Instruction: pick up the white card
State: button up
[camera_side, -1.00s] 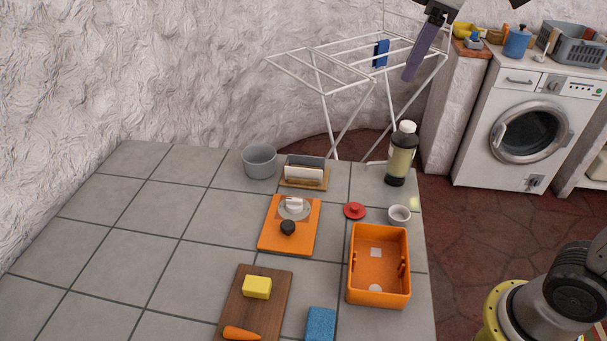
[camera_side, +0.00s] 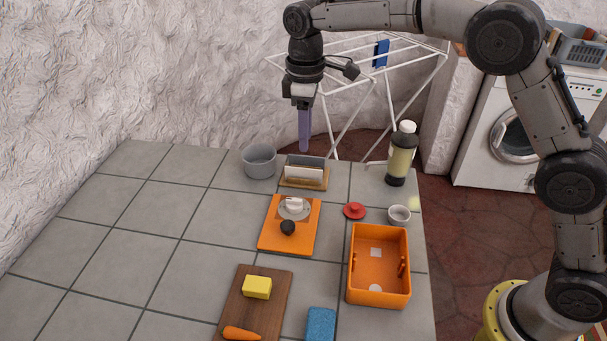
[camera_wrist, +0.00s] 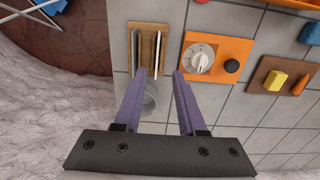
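The white card (camera_side: 303,174) stands upright in a wooden holder (camera_side: 318,186) at the back of the tiled counter. A dark grey card (camera_side: 306,160) stands behind it in the same holder.
A grey pot (camera_side: 259,162) stands just left of the holder. An orange board (camera_side: 270,238) with a dial is in front. A dark bottle (camera_side: 402,155), a red lid (camera_side: 354,211), a white cup (camera_side: 399,215) and an orange bin (camera_side: 379,298) are to the right. The left counter is clear.

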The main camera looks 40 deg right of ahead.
aim_at(303, 175)
jog(key=shift+w+f, duration=0.2)
jog(key=shift+f, duration=2)
jog(key=shift+w+f, duration=0.15)
jog(key=shift+f, duration=2)
grip_shut()
